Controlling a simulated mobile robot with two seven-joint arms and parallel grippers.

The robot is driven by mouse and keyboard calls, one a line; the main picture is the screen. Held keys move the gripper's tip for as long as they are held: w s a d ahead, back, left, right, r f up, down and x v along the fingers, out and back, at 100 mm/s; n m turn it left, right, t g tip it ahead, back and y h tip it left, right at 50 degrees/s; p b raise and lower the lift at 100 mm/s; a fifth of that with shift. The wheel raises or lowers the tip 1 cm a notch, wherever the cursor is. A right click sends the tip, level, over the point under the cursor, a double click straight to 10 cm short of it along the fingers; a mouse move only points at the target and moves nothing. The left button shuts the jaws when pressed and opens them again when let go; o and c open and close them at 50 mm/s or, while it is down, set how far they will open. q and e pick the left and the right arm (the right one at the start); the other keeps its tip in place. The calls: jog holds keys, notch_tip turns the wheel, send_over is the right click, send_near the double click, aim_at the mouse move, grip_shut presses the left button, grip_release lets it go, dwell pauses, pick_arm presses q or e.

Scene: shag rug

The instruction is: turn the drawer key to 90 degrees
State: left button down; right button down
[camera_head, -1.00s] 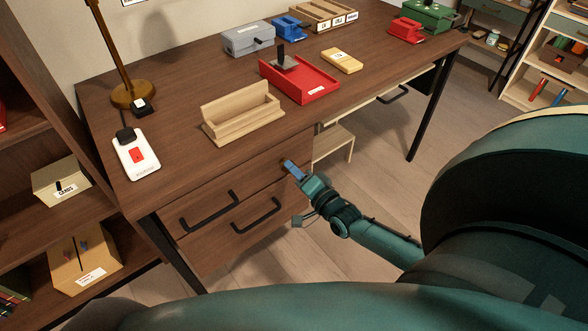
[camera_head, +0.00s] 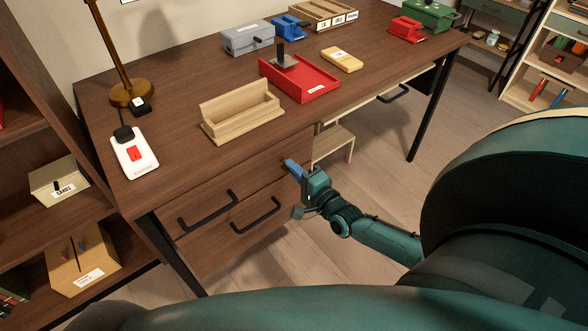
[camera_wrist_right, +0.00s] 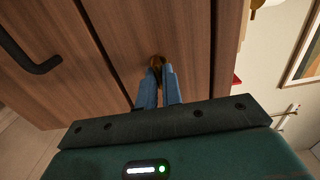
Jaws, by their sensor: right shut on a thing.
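The drawer key (camera_wrist_right: 156,61) is a small brass-coloured piece at the drawer front, between my right fingertips in the right wrist view. My right gripper (camera_wrist_right: 158,75) has its blue fingers closed on it. In the head view the right gripper (camera_head: 289,164) reaches the right end of the upper drawer front (camera_head: 262,172), and its fingers hide the key. The key's exact angle cannot be read. My left gripper is not in view.
The upper drawer handle (camera_head: 208,211) and lower drawer handle (camera_head: 256,216) stick out left of the gripper. The desk top (camera_head: 190,160) above holds a wooden holder (camera_head: 243,119) and a red tray (camera_head: 310,84). Open floor (camera_head: 380,170) lies to the right.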

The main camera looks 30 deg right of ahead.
jog(key=c, duration=1.6)
grip_release()
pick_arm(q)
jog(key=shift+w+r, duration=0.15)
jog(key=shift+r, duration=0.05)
pick_arm(e)
jog(key=shift+o, duration=0.2)
pick_arm(q)
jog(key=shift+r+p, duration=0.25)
jog(key=shift+p, duration=0.5)
pick_arm(e)
jog(key=s+d, duration=0.1)
jog(key=s, duration=1.2)
